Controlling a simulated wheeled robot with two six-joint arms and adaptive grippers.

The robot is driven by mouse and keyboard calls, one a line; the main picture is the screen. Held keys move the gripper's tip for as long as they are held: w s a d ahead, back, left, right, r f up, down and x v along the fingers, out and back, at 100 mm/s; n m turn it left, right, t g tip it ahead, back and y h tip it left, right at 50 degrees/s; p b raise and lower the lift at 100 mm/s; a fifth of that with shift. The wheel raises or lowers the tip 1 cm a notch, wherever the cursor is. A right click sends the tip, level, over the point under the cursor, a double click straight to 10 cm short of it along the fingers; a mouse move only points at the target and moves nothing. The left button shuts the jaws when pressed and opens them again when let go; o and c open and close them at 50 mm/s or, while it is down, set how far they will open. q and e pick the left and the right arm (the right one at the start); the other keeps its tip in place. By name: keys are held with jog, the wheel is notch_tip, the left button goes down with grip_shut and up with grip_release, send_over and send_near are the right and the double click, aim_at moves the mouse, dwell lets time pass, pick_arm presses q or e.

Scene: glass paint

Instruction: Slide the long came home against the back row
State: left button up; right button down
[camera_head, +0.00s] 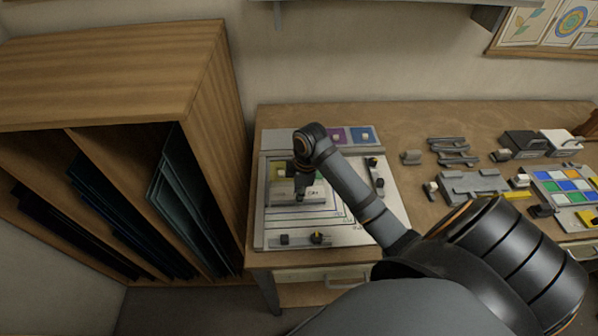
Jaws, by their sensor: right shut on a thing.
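A yellow-green glass piece (279,170) lies just behind and left of the gripper. The back row is partly hidden by my wrist, so I cannot tell whether the came touches it. My left gripper is out of view.
Purple (336,136) and blue (362,135) pieces sit behind the board. A black-knobbed clamp (376,177) stands at its right, another (317,238) along its front. Grey tools and a coloured tile panel (565,187) fill the bench to the right. A wooden rack (215,120) stands left.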

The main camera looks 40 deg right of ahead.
jog(key=shift+w+d, duration=0.45)
jog(key=shift+w, duration=0.25)
jog(key=shift+w+d, duration=0.4)
jog(key=shift+w, duration=0.3)
dwell(0.8)
jog(key=shift+w+d+b, duration=0.2)
jog(key=shift+w+d, duration=0.25)
jog(key=shift+w, duration=0.3)
jog(key=shift+w+d+b, duration=0.15)
jog(key=shift+w+d, duration=0.35)
jog(key=shift+w, duration=0.3)
jog(key=shift+w+d+b, duration=0.2)
jog(key=shift+w+d, duration=0.25)
jog(key=shift+w, duration=0.3)
dwell(1.2)
jog(key=shift+r, duration=0.1)
dwell(0.4)
jog(key=c, duration=1.1)
grip_release()
jog(key=shift+w, duration=0.1)
jog(key=shift+c, duration=0.2)
notch_tip(320, 180, up, 7)
jog(key=p, duration=0.8)
